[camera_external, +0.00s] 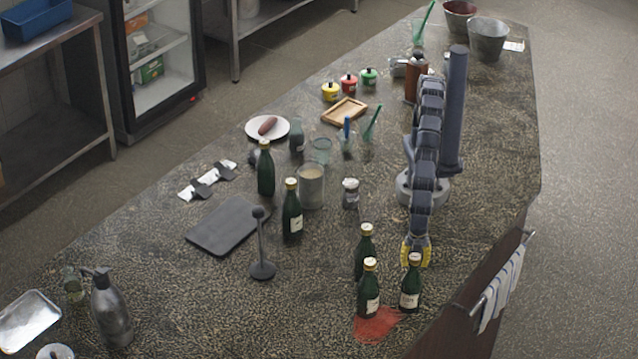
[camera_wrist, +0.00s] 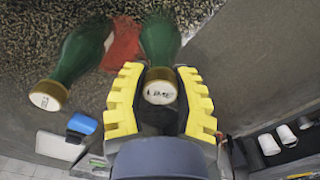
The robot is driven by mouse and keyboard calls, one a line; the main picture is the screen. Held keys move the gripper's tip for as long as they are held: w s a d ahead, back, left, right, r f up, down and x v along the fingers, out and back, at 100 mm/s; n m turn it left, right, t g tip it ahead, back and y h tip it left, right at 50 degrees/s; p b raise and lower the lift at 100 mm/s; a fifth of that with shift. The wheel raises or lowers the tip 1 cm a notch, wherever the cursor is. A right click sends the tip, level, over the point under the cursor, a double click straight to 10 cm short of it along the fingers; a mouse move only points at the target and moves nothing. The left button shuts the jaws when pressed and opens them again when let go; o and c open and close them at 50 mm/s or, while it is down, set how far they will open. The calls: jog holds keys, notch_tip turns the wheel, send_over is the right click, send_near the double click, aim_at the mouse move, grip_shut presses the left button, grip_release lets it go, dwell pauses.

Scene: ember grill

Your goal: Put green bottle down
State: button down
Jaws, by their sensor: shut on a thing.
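My gripper (camera_external: 415,254) is over the near right part of the counter, its yellow fingers shut on a green bottle (camera_external: 410,288) with a pale cap. A third green bottle (camera_external: 364,262) stands close behind.
A red patch (camera_external: 374,325) lies on the counter (camera_external: 310,325) by the bottles. More green bottles (camera_external: 292,212) stand further left, near a black stand (camera_external: 262,268) and a dark board (camera_external: 228,226). A towel (camera_external: 502,288) hangs on the counter's right side. Counter left of the red patch is clear.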

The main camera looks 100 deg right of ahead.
jog(key=c, duration=0.8)
grip_release()
notch_tip(320, 180, up, 12)
jog(key=shift+r, duration=0.15)
